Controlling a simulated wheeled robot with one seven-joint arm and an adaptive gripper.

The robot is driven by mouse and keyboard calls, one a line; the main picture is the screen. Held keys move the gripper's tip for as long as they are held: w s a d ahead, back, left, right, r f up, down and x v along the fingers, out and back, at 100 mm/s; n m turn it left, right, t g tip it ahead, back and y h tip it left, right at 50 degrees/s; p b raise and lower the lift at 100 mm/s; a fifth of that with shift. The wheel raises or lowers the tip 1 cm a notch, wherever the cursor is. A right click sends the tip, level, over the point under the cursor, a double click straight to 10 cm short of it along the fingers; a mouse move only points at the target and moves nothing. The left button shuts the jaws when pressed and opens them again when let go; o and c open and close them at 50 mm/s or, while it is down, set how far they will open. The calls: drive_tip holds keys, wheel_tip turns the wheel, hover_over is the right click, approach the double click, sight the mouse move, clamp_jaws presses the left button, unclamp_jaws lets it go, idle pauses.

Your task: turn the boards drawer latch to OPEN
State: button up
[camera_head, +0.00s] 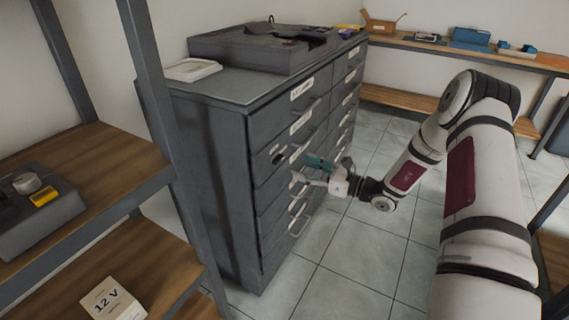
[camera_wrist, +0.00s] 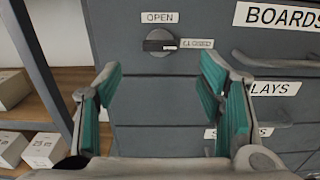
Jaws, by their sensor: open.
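The boards drawer latch (camera_wrist: 160,43) is a round grey knob with a dark bar across it, in the upper middle of the wrist view. The bar lies level, its white-marked end toward the CLOSED label (camera_wrist: 198,43) on the right. The OPEN label (camera_wrist: 159,17) is above the knob. The BOARDS label (camera_wrist: 277,15) is at the upper right. My gripper (camera_wrist: 160,90) is open with teal pads, apart from the knob, which shows above and between the fingertips. In the head view my gripper (camera_head: 308,170) is close to the front of the grey drawer cabinet (camera_head: 222,170).
A drawer handle (camera_wrist: 275,62) juts out right of the latch. A shelf rack (camera_head: 150,90) with wooden boards stands left of the cabinet. A dark tray-like unit (camera_head: 250,52) lies on the cabinet top. Tiled floor (camera_head: 350,250) is free in front.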

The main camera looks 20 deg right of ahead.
sight(278, 160)
drive_tip(key=x, duration=0.7)
drive_tip(key=shift+w+a+b, duration=0.3)
drive_tip(key=shift+b, duration=0.1)
drive_tip(key=c, duration=1.1)
